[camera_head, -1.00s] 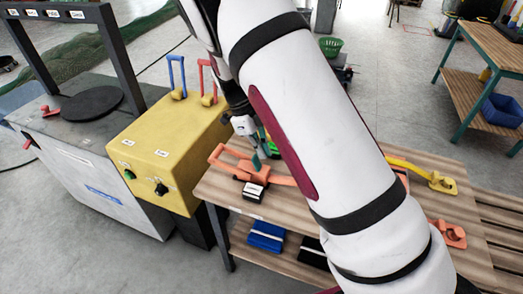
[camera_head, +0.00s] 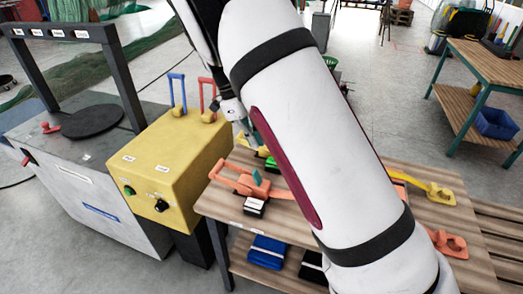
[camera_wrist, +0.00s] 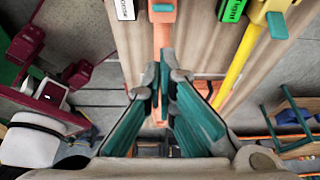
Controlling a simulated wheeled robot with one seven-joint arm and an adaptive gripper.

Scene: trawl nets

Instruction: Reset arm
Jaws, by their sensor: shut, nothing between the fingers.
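My white arm (camera_head: 300,130) crosses the middle of the head view and hides part of the workbench. My gripper (camera_wrist: 162,90) has teal fingers, which are shut and empty in the wrist view. In the head view the wrist end (camera_head: 233,110) is above the bench's far left corner, with the fingers partly hidden. An orange tool (camera_head: 240,181) with a teal piece lies on the wooden bench (camera_head: 290,217). In the wrist view an orange tool (camera_wrist: 163,30) lies beyond the fingertips, beside a yellow one (camera_wrist: 240,55). I cannot tell any contact.
A yellow control box (camera_head: 165,165) with blue and red levers stands left of the bench, near a grey machine (camera_head: 60,170) with a black frame. More orange and yellow tools (camera_head: 432,192) lie at the bench's right. A green-framed bench (camera_head: 480,75) stands far right.

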